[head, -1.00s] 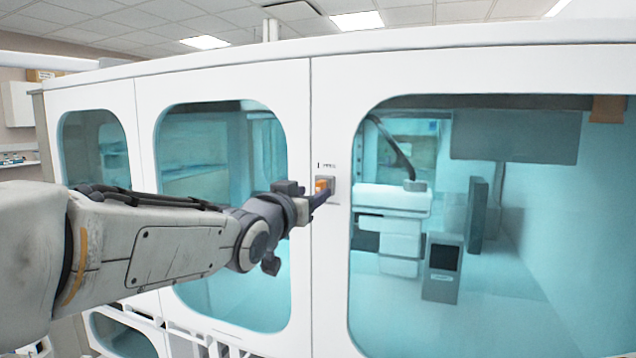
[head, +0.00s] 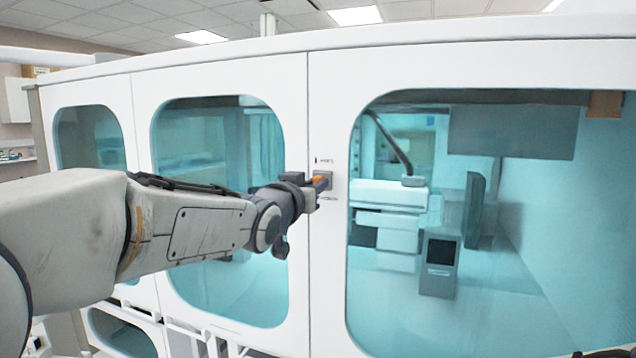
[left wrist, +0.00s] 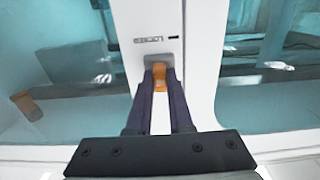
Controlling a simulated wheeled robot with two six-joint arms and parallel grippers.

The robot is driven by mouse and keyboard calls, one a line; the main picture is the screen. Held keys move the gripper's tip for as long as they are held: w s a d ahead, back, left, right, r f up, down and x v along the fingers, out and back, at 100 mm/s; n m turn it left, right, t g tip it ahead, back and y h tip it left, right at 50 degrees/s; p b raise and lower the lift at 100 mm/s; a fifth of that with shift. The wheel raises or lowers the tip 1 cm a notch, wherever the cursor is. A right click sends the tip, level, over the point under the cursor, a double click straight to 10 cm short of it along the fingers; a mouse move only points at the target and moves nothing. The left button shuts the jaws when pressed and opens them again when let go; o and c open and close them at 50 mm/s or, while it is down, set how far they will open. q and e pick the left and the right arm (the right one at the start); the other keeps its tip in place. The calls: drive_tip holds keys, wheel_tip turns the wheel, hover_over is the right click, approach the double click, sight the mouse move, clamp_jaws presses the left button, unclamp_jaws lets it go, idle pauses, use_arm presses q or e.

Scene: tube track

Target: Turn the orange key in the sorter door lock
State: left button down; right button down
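The orange key (head: 319,180) sits in the grey lock plate (head: 329,180) on the white door post between two windows. My left gripper (head: 322,182) is at the lock and partly hides the key in the head view. In the left wrist view, the two dark fingers of the gripper (left wrist: 160,82) lie on either side of the orange key (left wrist: 160,77), with no clear gap at their tips. The grey lock plate (left wrist: 161,61) shows just behind it. My right gripper is not in view.
A white cabinet (head: 420,58) with large teal windows fills the view. A small dark marking (head: 326,161) is above the lock. An orange-brown block (head: 605,104) is at the upper right. A small dark shape at the bottom right edge cannot be made out.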

use_arm(q)
drive_tip(key=shift+n, duration=1.6)
drive_tip(key=shift+n+p, duration=0.3)
drive_tip(key=shift+n, duration=1.3)
drive_tip(key=n, duration=0.3)
